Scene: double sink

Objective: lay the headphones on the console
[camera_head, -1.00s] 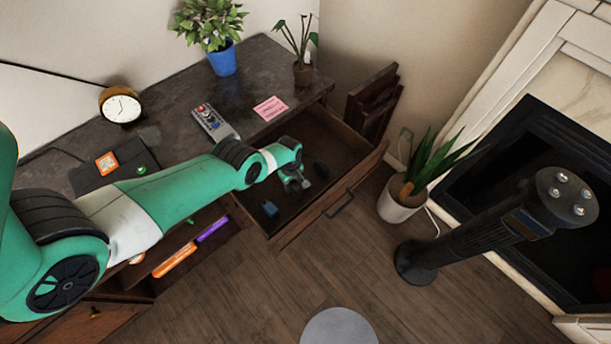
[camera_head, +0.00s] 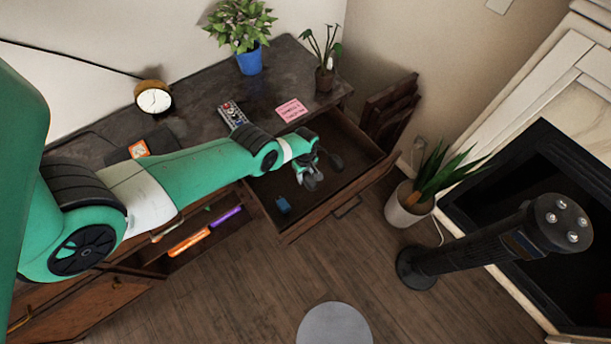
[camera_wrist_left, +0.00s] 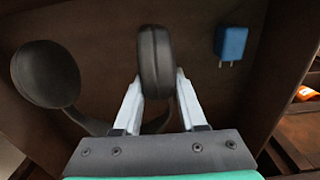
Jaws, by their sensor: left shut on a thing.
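The dark headphones are in the open drawer of the console. In the left wrist view, one ear cup (camera_wrist_left: 155,62) stands edge-on between the fingers of my left gripper (camera_wrist_left: 158,85), and the round other cup (camera_wrist_left: 45,73) is to the left. Part of the band is hidden behind the gripper. In the head view my left gripper (camera_head: 310,182) is inside the drawer, shut on the headphones (camera_head: 335,161), with one cup showing to its right. The console (camera_head: 190,88) has a dark top behind the drawer. My right gripper is not in view.
A blue charger (camera_head: 283,205) lies in the open drawer (camera_head: 345,205). On the console top are a clock (camera_head: 154,100), a remote (camera_head: 232,114), a pink note (camera_head: 292,110) and two potted plants (camera_head: 249,60) (camera_head: 324,76).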

